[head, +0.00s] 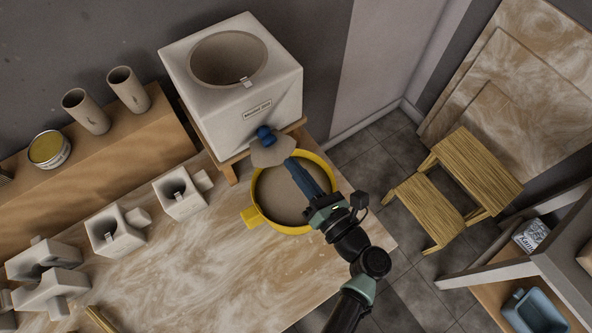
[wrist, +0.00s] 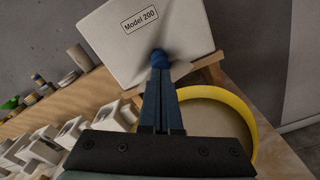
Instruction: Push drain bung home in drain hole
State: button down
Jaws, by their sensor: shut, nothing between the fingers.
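The blue drain bung (head: 265,134) sits at the low front of the white mould block marked Model 200 (head: 222,105); the drain hole itself is hidden. The bung also shows in the wrist view (wrist: 159,58), straight ahead of my fingertips. My gripper (head: 291,163) is shut and empty, its blue fingers pointing at the bung from above the yellow-rimmed bucket (head: 322,160). In the wrist view the fingertips overlap the bung's near end; I cannot tell whether they touch it. How deep the bung sits is unclear.
A beige rounded patch (head: 271,153) shows between bung and fingertips. The bucket holds beige liquid under my gripper. Small white moulds (head: 182,194) stand left on the marbled table (head: 215,270). A wooden stand (head: 231,171) supports the block. Yellow wooden stools (head: 470,175) stand right.

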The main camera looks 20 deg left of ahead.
aim_at(270, 143)
jog(key=a, duration=0.1)
jog(key=w+a+m+b, duration=0.1)
jog(key=a+f, duration=0.1)
jog(key=shift+w+b, duration=0.3)
jog(key=shift+w, duration=0.05)
jog(key=shift+x, duration=0.95)
jog(key=shift+w+a+r, duration=0.1)
jog(key=shift+a+r, duration=0.05)
jog(key=shift+a, duration=0.4)
jog(key=shift+p+v, duration=0.6)
jog(key=shift+v, duration=0.6)
jog(key=b+v, duration=0.2)
jog(key=v, duration=1)
jog(key=shift+d+f, duration=0.25)
jog(key=shift+d, duration=0.15)
